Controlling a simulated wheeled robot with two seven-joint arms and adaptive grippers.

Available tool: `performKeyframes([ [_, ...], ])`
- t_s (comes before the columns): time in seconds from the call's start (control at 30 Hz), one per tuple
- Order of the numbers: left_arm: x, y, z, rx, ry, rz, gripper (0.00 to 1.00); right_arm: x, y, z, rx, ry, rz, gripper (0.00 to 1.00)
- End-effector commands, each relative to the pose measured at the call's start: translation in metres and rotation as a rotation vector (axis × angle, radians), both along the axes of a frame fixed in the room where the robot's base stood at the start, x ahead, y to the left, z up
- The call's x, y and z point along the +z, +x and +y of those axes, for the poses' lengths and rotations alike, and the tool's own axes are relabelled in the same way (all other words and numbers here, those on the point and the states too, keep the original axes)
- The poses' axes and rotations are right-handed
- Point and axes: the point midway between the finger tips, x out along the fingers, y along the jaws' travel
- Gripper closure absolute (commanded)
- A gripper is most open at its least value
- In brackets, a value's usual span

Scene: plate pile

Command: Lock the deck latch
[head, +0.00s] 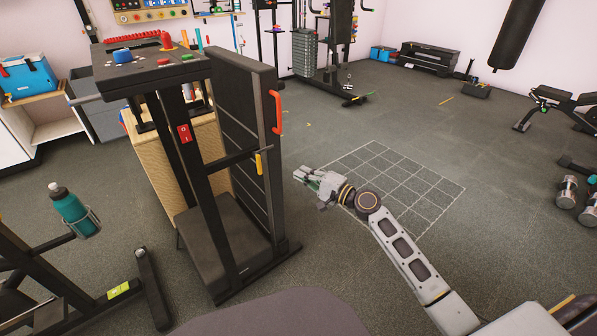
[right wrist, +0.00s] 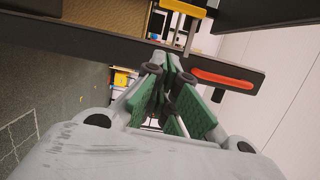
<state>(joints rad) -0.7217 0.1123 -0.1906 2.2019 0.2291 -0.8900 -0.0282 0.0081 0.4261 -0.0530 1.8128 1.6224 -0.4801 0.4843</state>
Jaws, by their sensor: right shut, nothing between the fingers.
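A folded treadmill stands left of centre in the head view, with its dark deck (head: 232,95) upright. A yellow lever (head: 259,164), which looks like the deck latch, hangs at the end of a dark crossbar at the deck's edge. It also shows at the top of the right wrist view (right wrist: 190,9). A red handle (head: 277,112) is fixed higher on the deck edge and also shows in the right wrist view (right wrist: 222,79). My right gripper (head: 298,174) is shut and empty, just right of the yellow lever and apart from it. My left gripper is out of view.
The treadmill console (head: 150,62) with coloured controls is above left, and a red switch (head: 184,133) sits on its upright. A teal bottle (head: 72,208) is in a holder at left. Dumbbells (head: 568,192) lie at far right. The floor around the painted grid is clear.

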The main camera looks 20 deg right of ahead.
Motion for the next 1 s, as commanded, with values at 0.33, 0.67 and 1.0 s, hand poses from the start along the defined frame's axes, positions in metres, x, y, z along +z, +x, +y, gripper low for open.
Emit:
performKeyframes([
  [0.33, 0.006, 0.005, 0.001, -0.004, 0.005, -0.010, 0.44, 0.000, -0.007, -0.005, -0.001, -0.001, -0.001, 1.00],
  [0.67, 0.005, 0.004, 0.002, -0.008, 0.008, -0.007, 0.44, 0.000, -0.007, -0.005, -0.001, -0.001, -0.001, 1.00],
  [1.0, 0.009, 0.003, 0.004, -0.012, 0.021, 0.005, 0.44, -0.014, -0.024, 0.015, 0.050, -0.093, -0.004, 1.00],
])
